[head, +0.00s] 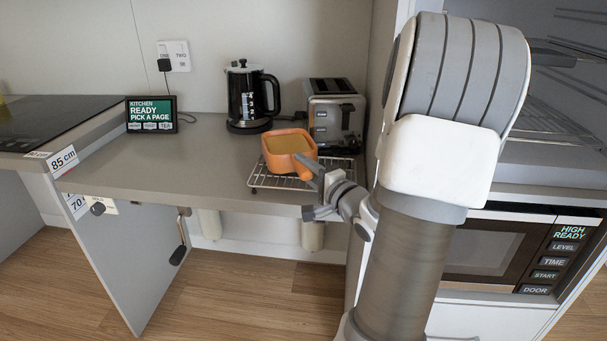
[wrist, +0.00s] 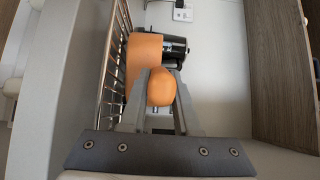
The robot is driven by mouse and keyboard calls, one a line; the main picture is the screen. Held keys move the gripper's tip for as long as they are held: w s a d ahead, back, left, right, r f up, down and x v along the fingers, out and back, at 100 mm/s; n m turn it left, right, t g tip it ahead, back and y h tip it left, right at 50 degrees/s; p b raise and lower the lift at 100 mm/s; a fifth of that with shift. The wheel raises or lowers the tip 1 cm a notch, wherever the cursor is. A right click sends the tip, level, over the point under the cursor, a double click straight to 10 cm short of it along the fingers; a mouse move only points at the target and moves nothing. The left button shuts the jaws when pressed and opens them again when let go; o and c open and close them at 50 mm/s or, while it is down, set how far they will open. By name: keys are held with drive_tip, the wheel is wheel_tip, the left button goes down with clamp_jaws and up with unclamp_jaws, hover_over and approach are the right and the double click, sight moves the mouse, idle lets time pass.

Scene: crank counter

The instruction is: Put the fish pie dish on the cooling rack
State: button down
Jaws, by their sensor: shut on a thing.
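The fish pie dish (head: 283,154) is orange with a pale tan filling. In the head view it is at the cooling rack (head: 262,182), a wire rack on the counter, and looks level. Whether it rests fully on the wires or is held just above them I cannot tell. My gripper (head: 314,178) is at the dish's near right side, shut on its stubby orange handle. In the wrist view the fingers (wrist: 160,100) close around the rounded handle end, with the orange dish (wrist: 144,48) beyond and the rack wires (wrist: 110,75) to the left.
A black kettle (head: 248,97) and a silver toaster (head: 335,115) stand behind the rack. A small kitchen screen (head: 151,114) is at the back left. The counter (head: 185,165) left of the rack is clear. A crank handle (head: 181,237) hangs below its front edge.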

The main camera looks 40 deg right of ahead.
drive_tip(key=shift+f, duration=0.2)
drive_tip(key=c, duration=0.6)
unclamp_jaws()
drive_tip(key=shift+f, duration=0.1)
drive_tip(key=shift+c, duration=0.2)
drive_tip(key=shift+s+r, duration=0.2)
drive_tip(key=shift+s, duration=0.15)
drive_tip(key=s+a, duration=0.1)
drive_tip(key=s, duration=1)
drive_tip(key=shift+s+a+p, duration=0.15)
drive_tip(key=shift+a+p, duration=0.15)
drive_tip(key=shift+p, duration=0.1)
